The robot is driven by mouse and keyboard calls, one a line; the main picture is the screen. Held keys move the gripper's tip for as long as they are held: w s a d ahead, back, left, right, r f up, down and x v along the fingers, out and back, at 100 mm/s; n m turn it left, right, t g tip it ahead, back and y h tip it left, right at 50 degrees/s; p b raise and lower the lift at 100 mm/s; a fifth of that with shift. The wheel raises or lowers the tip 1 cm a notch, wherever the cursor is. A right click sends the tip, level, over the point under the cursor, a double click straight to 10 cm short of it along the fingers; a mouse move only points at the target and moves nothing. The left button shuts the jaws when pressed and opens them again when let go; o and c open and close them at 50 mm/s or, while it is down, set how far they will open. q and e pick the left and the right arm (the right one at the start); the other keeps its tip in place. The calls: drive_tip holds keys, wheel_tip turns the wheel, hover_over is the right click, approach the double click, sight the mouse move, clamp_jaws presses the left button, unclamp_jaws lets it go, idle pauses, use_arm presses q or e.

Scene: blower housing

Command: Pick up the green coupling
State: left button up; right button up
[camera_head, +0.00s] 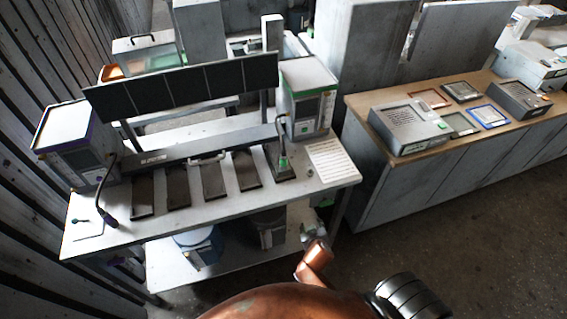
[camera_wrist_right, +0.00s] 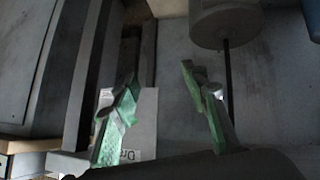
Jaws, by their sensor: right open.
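The green coupling (camera_head: 283,163) is a small green-banded end on a dark hose from the green-trimmed box. It stands at the rightmost dark pad on the workbench. My right gripper (camera_head: 317,213) shows small and partly hidden by its copper wrist, near the bench's front right edge. It is to the right of and nearer than the coupling, apart from it. In the right wrist view its green-padded fingers (camera_wrist_right: 160,76) are spread, with nothing held between them. I cannot make out the coupling in that view. My left gripper is not in view.
The workbench (camera_head: 235,205) carries several dark pads, a white sheet (camera_head: 330,160), the green-trimmed box (camera_head: 308,98) and a purple-ended hose (camera_head: 108,217) at left. Bins stand on its lower shelf. A wooden-topped counter (camera_head: 455,134) with devices stands at right. A grey cylinder (camera_wrist_right: 225,22) shows in the wrist view.

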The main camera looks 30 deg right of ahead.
sight(284, 158)
wheel_tip(284, 158, up, 16)
drive_tip(key=w+d+m+t+h, duration=0.1)
drive_tip(key=d+m+t+h, duration=0.1)
drive_tip(key=d+m+h, duration=0.1)
drive_tip(key=w+a+r+t, duration=0.1)
drive_tip(key=w+r, duration=0.1)
drive_tip(key=w+a+r+t, duration=0.1)
drive_tip(key=w+r, duration=0.1)
drive_tip(key=w+a+r+t, duration=0.1)
drive_tip(key=w+r, duration=0.1)
drive_tip(key=shift+w+r+b, duration=0.15)
drive_tip(key=shift+r+b, duration=0.1)
drive_tip(key=shift+b, duration=0.1)
drive_tip(key=w+a+r+t, duration=0.3)
drive_tip(key=w+a+r, duration=0.1)
drive_tip(key=w+a, duration=0.1)
drive_tip(key=shift+n, duration=0.3)
drive_tip(key=p+x, duration=0.1)
drive_tip(key=x, duration=0.5)
drive_tip(key=shift+w+d+f+p, duration=0.1)
drive_tip(key=shift+w+p, duration=0.25)
drive_tip(key=shift+w, duration=0.05)
drive_tip(key=shift+w+d+f, duration=0.1)
drive_tip(key=shift+w+d, duration=0.05)
drive_tip(key=shift+w, duration=0.15)
drive_tip(key=shift+c, duration=0.2)
clamp_jaws()
